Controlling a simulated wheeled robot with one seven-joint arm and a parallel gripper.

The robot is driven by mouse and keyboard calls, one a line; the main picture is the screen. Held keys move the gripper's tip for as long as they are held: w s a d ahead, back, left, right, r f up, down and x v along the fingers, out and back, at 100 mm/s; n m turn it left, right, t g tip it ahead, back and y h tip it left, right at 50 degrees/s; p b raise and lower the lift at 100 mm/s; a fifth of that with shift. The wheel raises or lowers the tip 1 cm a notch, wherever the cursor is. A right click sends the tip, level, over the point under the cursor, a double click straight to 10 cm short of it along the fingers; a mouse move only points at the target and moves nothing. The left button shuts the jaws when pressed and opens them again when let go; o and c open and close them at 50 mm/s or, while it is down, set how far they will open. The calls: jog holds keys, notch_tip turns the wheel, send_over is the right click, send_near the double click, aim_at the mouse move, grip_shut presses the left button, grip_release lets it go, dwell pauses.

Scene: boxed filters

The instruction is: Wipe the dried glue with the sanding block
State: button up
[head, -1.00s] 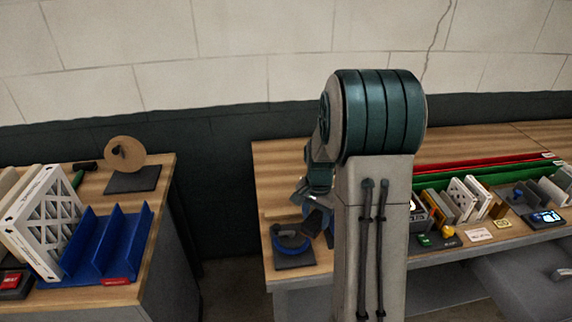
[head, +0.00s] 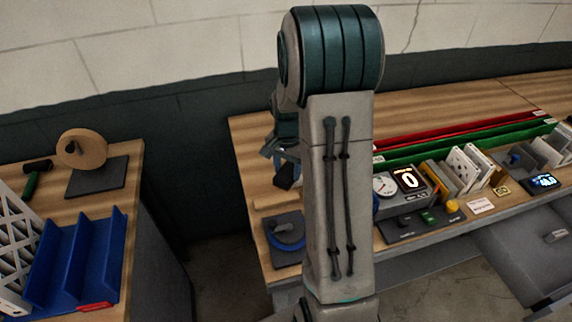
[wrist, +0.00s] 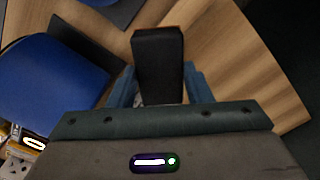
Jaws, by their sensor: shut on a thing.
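A dark block (wrist: 158,60), apparently the sanding block, is held between the teal fingers of my gripper (wrist: 160,88) in the wrist view. In the head view, the block (head: 287,177) shows at the end of my gripper (head: 279,158), over the left end of the right-hand workbench (head: 255,150). My own arm hides part of the bench. The gripper is shut on the block, which seems above the wood; I cannot tell whether it touches. I cannot make out the dried glue in either view.
A dark pad (head: 283,250) with a blue ring lies near the bench's front left corner. Gauges and boxed filters (head: 470,165) stand right of my arm. A gap separates this bench from the left one, with its blue rack (head: 75,260) and tan disc (head: 82,149).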

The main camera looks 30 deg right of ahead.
notch_tip(320, 180, down, 7)
jog(key=b, duration=0.4)
jog(key=shift+f, duration=0.2)
jog(key=shift+w+a, duration=0.15)
jog(key=shift+a, duration=0.6)
jog(key=shift+w+a, duration=0.1)
jog(key=shift+a, duration=0.6)
jog(key=shift+c, duration=0.4)
jog(key=shift+a+f, duration=0.2)
jog(key=shift+a, duration=0.1)
jog(key=shift+w+a+r+p, duration=0.15)
jog(key=shift+a+p, duration=0.1)
jog(key=shift+p, duration=0.15)
jog(key=shift+d, duration=0.35)
jog(key=shift+s+d+b, duration=0.15)
jog(key=shift+s+d, duration=0.05)
jog(key=shift+d, duration=0.6)
jog(key=shift+s+d+b, duration=0.15)
jog(key=shift+d, duration=0.6)
jog(key=shift+d+r+p, duration=0.15)
jog(key=shift+r+p, duration=0.05)
jog(key=shift+p, duration=0.1)
jog(key=shift+d+r, duration=0.1)
jog(key=shift+r, duration=0.85)
jog(key=shift+s+r+p, duration=0.1)
jog(key=shift+r+p, duration=1.95)
jog(key=shift+r, duration=0.85)
jog(key=shift+f, duration=0.1)
